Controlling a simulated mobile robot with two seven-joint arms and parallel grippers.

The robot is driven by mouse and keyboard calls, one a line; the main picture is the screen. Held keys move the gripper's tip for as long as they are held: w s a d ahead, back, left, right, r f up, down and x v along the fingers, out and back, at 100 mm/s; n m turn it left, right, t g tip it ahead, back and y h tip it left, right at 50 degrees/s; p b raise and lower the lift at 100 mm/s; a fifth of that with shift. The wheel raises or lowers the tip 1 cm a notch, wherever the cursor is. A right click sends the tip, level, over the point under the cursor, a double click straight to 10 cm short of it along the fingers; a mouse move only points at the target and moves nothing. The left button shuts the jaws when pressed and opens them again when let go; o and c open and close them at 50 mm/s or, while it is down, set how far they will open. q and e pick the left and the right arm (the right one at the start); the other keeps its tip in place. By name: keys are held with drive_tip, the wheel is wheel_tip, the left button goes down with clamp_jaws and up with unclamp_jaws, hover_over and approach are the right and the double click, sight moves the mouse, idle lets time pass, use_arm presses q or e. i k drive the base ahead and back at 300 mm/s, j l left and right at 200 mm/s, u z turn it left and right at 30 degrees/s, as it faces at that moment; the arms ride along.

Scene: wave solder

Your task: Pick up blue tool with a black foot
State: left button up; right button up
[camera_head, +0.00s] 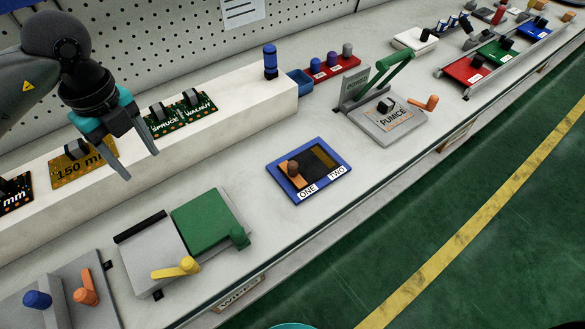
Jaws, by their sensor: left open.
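A blue tool with a black foot (270,60) stands upright at the right end of the raised white ledge (262,103). My left gripper (140,165) comes in from the upper left, with its two grey fingers pointing down. It is open and empty, in front of the ledge in the picture and well to the left of the blue tool. Nothing hides the tool. My right gripper does not show.
A small blue bin (300,83) and a red rack (332,70) sit right of the tool. A pegboard (175,30) rises behind. Fixtures with handles occupy the front bench.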

sight(271, 71)
drive_tip(key=i+l, duration=0.3)
drive_tip(key=l, duration=0.15)
drive_tip(key=i+l, duration=0.3)
drive_tip(key=l, duration=0.15)
drive_tip(key=i+l, duration=0.3)
drive_tip(key=l, duration=0.15)
